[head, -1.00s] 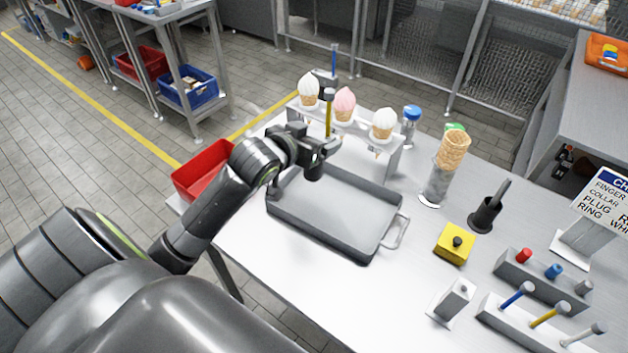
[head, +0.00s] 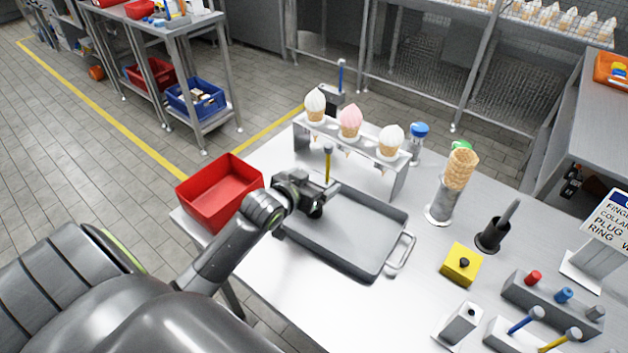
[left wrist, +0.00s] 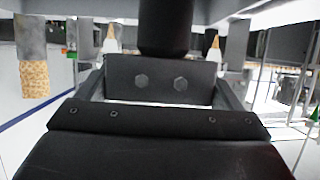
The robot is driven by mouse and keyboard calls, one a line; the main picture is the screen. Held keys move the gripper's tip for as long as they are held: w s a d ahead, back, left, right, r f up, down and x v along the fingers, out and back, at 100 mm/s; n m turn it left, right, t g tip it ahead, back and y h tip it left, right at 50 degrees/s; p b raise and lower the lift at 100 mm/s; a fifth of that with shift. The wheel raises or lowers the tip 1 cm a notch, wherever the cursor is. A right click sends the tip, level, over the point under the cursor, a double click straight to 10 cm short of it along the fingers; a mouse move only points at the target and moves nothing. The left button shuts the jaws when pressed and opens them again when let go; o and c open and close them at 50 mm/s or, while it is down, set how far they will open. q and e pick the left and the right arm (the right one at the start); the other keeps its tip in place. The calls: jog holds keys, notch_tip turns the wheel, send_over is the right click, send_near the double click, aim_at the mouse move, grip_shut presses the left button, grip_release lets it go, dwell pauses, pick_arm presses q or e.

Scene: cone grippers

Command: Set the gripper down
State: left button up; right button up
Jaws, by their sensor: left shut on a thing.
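My left gripper (head: 316,194) is shut on a dark gripper tool (head: 311,209) and holds it over the back left part of the grey tray (head: 365,262). My jaws and arm hide much of the tool. I cannot tell whether it touches the tray floor. A black cylinder (left wrist: 165,28) at the top of the left wrist view seems to be part of it. A yellow rod with a grey head (head: 327,165) stands up just behind my jaws; whether it is joined to the tool is unclear. My right gripper is not in view.
A rack with three ice cream cones (head: 398,182) stands behind the tray, and a red bin (head: 222,192) to its left. A cone stack (head: 459,170), black cup (head: 493,236), yellow block (head: 461,264) and peg holder (head: 540,296) stand right. The tray's front right is empty.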

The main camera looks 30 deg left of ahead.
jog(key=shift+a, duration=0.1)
pick_arm(q)
jog(key=shift+f, duration=0.15)
jog(key=o, duration=1)
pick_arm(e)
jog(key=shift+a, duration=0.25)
pick_arm(q)
jog(key=shift+r, duration=0.2)
jog(key=v, duration=1.2)
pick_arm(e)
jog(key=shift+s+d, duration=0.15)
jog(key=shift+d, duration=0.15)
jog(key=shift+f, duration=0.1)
